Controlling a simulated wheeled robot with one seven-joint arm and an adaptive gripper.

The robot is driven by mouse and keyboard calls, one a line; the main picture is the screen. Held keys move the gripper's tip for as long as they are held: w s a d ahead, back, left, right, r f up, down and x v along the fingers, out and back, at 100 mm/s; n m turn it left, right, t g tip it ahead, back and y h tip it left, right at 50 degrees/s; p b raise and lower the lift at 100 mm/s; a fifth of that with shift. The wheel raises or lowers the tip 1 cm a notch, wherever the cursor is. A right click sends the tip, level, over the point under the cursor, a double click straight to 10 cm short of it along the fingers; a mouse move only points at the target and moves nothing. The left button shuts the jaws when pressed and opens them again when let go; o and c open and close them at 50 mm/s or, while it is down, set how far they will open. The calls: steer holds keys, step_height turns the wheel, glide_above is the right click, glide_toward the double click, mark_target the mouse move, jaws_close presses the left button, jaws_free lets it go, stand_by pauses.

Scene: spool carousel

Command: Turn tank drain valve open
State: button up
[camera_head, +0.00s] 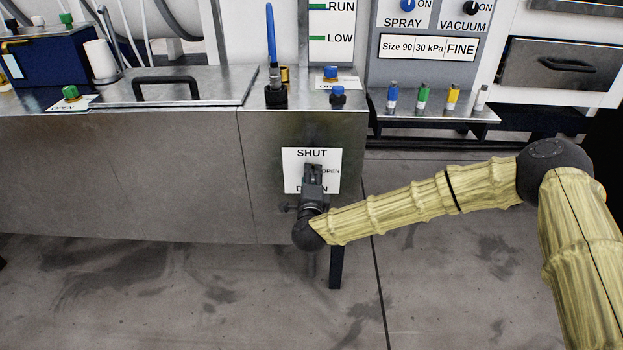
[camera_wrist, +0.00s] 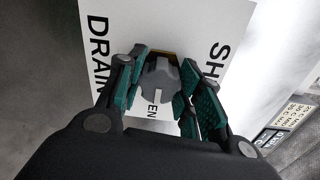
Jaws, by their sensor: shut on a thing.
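The tank drain valve shows in the wrist view as a grey faceted knob (camera_wrist: 159,84) with a pale mark, in front of a white placard (camera_wrist: 178,22). The placard reads SHUT at one end and DRAIN at the other, with part of OPEN showing beside the knob. In the head view the placard (camera_head: 331,158) is on the tank's front, with OPEN at its right. My gripper (camera_head: 313,172) is at the placard and hides the valve there. In the wrist view its green-padded fingers (camera_wrist: 164,72) are closed around the knob's two sides.
The steel tank (camera_head: 150,170) has a lid with a black handle (camera_head: 166,80). A blue lever (camera_head: 271,35) stands upright on top, near a blue knob (camera_head: 331,72). Small colored bottles (camera_head: 423,97) stand on a shelf at right. The floor below is clear.

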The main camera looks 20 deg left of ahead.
steer(key=shift+f, duration=0.1)
stand_by(0.5)
steer(key=o, duration=1)
steer(key=shift+o, duration=0.2)
steer(key=shift+s, duration=0.1)
steer(key=v, duration=1.2)
